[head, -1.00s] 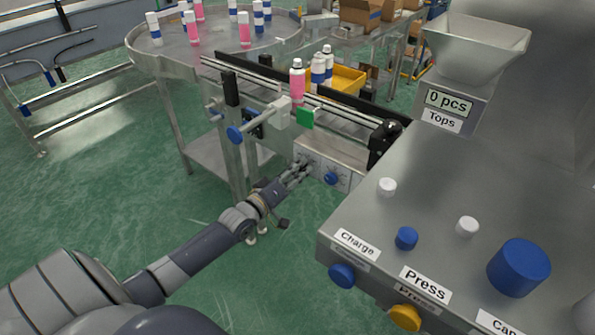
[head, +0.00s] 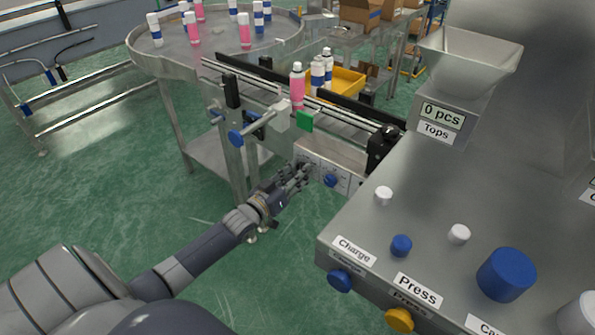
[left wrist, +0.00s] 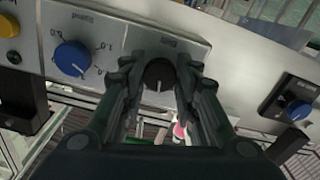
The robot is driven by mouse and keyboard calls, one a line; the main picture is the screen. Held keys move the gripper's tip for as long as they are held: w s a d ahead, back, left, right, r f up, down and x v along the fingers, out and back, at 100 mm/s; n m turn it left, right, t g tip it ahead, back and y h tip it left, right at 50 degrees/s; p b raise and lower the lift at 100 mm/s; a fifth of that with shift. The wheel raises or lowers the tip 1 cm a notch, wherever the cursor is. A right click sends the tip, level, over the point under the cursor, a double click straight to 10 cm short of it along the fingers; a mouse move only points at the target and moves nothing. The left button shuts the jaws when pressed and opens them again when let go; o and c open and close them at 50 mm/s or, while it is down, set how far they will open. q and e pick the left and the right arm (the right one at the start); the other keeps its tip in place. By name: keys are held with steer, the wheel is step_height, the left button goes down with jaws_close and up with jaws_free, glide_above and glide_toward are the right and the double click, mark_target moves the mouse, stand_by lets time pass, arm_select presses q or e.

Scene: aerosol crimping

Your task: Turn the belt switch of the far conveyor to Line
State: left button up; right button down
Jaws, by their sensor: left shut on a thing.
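The conveyor's control panel (head: 341,184) sits on the front side of the conveyor (head: 268,98). The left wrist view shows it upside down, with a black knob (left wrist: 159,74) carrying a white pointer mark and a small unreadable label. The knob's pointer faces down in that picture. My left gripper (head: 303,170) is at the panel; in the wrist view its fingers (left wrist: 160,78) are shut on the black knob, one on each side. In the head view the gripper hides the knob. My right gripper is not in view.
A blue speed dial (left wrist: 71,58) and a yellow button (left wrist: 9,27) are beside the black knob. Another blue knob (left wrist: 298,111) is at the right. Bottles (head: 297,86) stand on the belt.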

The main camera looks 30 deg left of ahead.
arm_select(q)
steer(key=shift+m, duration=1.1)
steer(key=o, duration=1.1)
steer(key=shift+c, duration=0.2)
steer(key=s, duration=1.2)
steer(key=shift+a, duration=0.45)
